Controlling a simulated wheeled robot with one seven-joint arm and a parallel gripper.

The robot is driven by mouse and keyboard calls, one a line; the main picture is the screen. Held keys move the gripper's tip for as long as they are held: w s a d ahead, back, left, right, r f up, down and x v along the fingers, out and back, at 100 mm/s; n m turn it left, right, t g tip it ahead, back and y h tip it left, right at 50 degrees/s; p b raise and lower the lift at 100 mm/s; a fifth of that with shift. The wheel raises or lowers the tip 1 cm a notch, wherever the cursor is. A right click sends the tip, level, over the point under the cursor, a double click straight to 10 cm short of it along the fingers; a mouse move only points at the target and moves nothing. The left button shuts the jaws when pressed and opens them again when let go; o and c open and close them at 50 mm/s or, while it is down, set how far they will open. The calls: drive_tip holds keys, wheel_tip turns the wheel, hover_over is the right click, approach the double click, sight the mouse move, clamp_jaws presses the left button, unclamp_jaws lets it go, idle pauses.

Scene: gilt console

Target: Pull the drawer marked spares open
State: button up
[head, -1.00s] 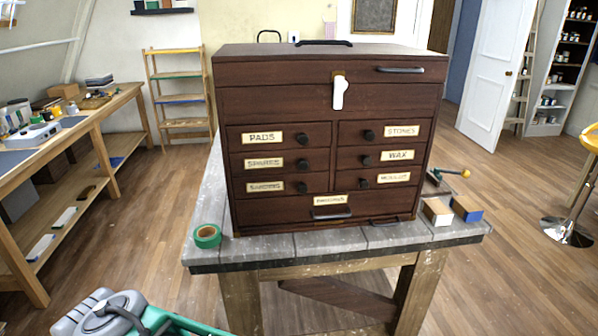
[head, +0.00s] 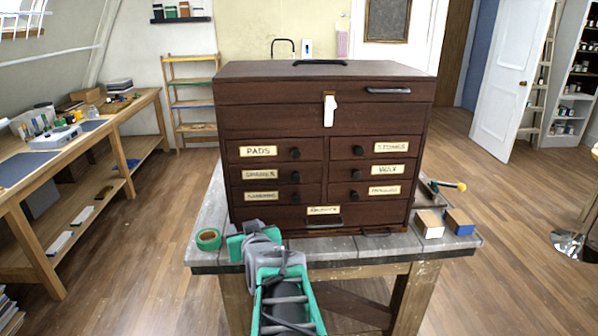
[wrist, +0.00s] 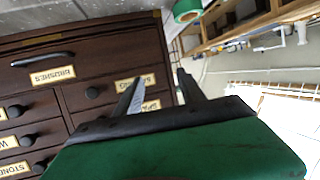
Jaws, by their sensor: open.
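The spares drawer (head: 268,174) is the middle one in the left column of a dark wooden chest (head: 375,120). It looks shut, flush with its neighbours. It has a cream label and a round black knob (head: 295,177). My gripper (head: 243,244) is low in front of the chest's lower left corner, below the spares knob and apart from it. In the wrist view my gripper (wrist: 160,76) is open and empty. The chest front appears tilted and upside down there, and the left finger partly covers the labels, including the spares label (wrist: 151,106). The spares knob cannot be made out there.
Green tape (head: 208,239) lies on the grey bench top left of the chest. Two small blocks (head: 429,224) (head: 459,222) and a yellow-tipped tool (head: 448,185) lie to its right. A pads drawer (head: 275,151) is above and another labelled drawer (head: 275,196) below the spares drawer.

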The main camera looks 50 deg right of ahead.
sight(296, 178)
drive_tip(key=s+d+r+m+h, duration=0.3)
drive_tip(key=s+d+r+h, duration=0.4)
drive_tip(key=d, duration=0.4)
drive_tip(key=shift+y, duration=0.6)
drive_tip(key=p+x, duration=0.1)
drive_tip(key=x, duration=0.1)
drive_tip(key=p+x, duration=0.1)
drive_tip(key=x, duration=0.1)
drive_tip(key=p+x, duration=0.1)
drive_tip(key=x, duration=0.2)
drive_tip(key=shift+s+d+f, duration=0.1)
drive_tip(key=shift+s+d, duration=0.15)
drive_tip(key=shift+d, duration=0.1)
drive_tip(key=shift+c, duration=0.6)
clamp_jaws()
